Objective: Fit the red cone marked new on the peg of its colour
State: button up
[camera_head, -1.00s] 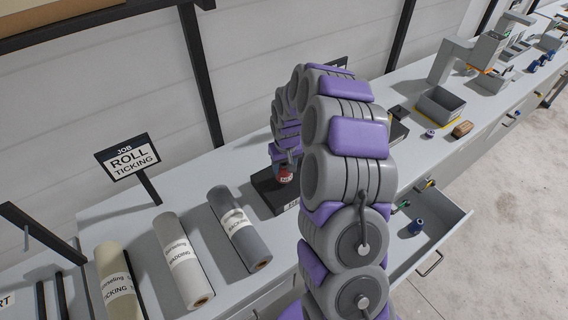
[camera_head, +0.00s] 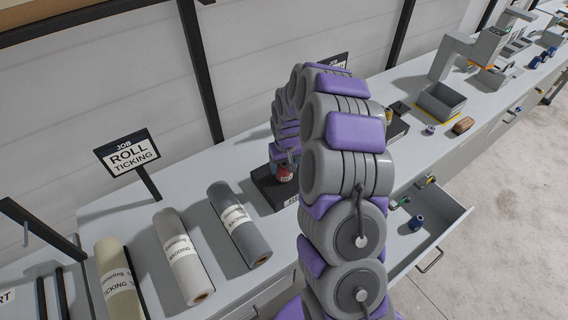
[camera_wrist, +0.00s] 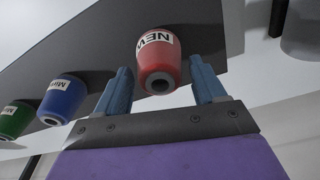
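The red cone (camera_wrist: 158,68), with a white label reading NEW, stands on a dark board (camera_wrist: 205,40) in the wrist view, its narrow end with a dark hole towards the camera. My gripper (camera_wrist: 160,75) is open, with one blue finger on each side of the red cone and a visible gap to both. A blue cone (camera_wrist: 62,98) and a green cone (camera_wrist: 17,118) stand in a row on the same board, to the left. In the head view the red cone (camera_head: 284,173) shows on the board, just below my gripper (camera_head: 283,157). Whether a peg is inside it is hidden.
Grey, white and cream rolls (camera_head: 240,235) lie left of the board, by a sign (camera_head: 128,153) reading ROLL TICKING. An open drawer (camera_head: 450,228) at the front holds a blue cone (camera_head: 417,222) and other small items. A grey bin (camera_head: 441,101) stands farther right.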

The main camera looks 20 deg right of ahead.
jog(key=shift+o, duration=0.9)
notch_tip(320, 180, up, 17)
jog(key=s, duration=0.2)
jog(key=shift+p, duration=0.45)
jog(key=s+a+g+b, duration=0.1)
jog(key=s+a+b, duration=0.1)
jog(key=s, duration=1)
jog(key=s+a+g+b, duration=0.1)
jog(key=s+a, duration=0.4)
jog(key=s, duration=0.8)
jog(key=s+a+g+b, duration=0.1)
jog(key=s+a+b, duration=0.2)
jog(key=s, duration=1)
jog(key=shift+a+f, duration=0.3)
jog(key=shift+a, duration=0.45)
jog(key=shift+w, duration=0.1)
jog(key=shift+c, duration=0.3)
